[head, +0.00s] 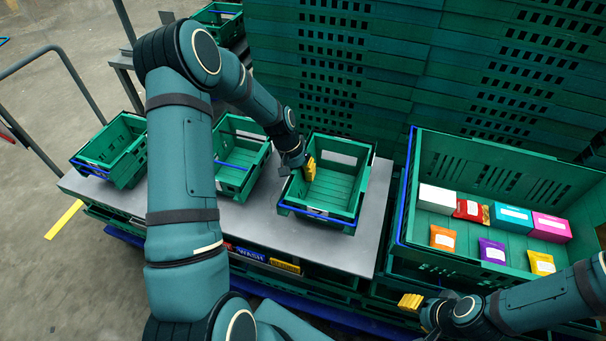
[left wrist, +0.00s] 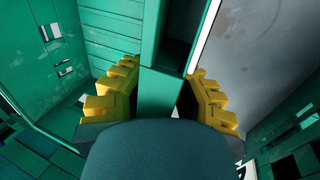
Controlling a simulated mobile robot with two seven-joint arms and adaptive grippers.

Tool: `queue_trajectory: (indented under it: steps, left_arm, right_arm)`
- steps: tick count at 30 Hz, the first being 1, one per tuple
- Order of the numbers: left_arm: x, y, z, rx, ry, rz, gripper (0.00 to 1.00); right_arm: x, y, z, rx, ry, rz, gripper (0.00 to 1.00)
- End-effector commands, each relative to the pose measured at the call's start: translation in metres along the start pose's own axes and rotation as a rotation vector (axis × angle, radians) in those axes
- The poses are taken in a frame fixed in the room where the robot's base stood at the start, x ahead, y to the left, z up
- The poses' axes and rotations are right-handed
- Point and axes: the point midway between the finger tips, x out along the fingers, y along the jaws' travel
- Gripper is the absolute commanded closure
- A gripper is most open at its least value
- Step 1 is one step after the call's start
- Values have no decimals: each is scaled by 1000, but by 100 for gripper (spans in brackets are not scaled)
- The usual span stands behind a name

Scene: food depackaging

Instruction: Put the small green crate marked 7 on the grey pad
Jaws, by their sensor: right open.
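Three small green crates stand in a row on a grey top: a left one (head: 88,168), a middle one (head: 232,178) and a right one (head: 318,213). I cannot read a 7 on any of them. The grey top (head: 372,222) shows around the crates; I cannot make out a separate grey pad. My left gripper (head: 309,168) is at the upper left rim of the right crate. In the left wrist view its yellow fingers (left wrist: 163,82) lie on either side of a green crate wall (left wrist: 160,95); whether they press on it is unclear. My right gripper (head: 411,301) is open, below the large crate.
A large green crate (head: 400,215) at the right holds several small coloured packets and boxes. Tall stacks of green crates (head: 420,50) rise behind. A metal rail (head: 85,85) stands at the left. The right crate looks empty inside.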

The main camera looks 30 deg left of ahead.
Motion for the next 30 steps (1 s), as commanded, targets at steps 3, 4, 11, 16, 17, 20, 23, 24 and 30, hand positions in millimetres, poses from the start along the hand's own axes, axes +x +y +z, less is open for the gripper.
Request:
queue_trajectory:
  steps: [3,4,11,16,17,20,23,24,30]
  left_arm:
    - [0,0,0,0,0,0,62]
    - [0,0,0,0,0,0,62]
    - [-1,0,0,0,0,0,62]
    - [-15,1,-1,-1,3,-1,62]
    - [-19,1,-1,-1,3,-1,62]
    - [-39,1,-1,-1,4,-1,62]
    - [-61,1,-1,-2,5,-1,62]
    - [-69,1,0,-1,4,-1,62]
    - [-104,1,0,0,2,-1,62]
  right_arm:
    - [0,0,0,0,0,0,53]
    - [0,0,0,0,0,0,53]
    - [-1,0,0,0,0,0,53]
    - [-5,-2,0,0,-2,0,53]
    - [-6,-2,0,0,-2,0,53]
    - [-10,-4,1,1,-4,0,53]
    - [-15,-6,1,1,-6,0,53]
    - [-16,-6,1,1,-7,0,53]
    - [-22,-8,2,2,-10,-1,53]
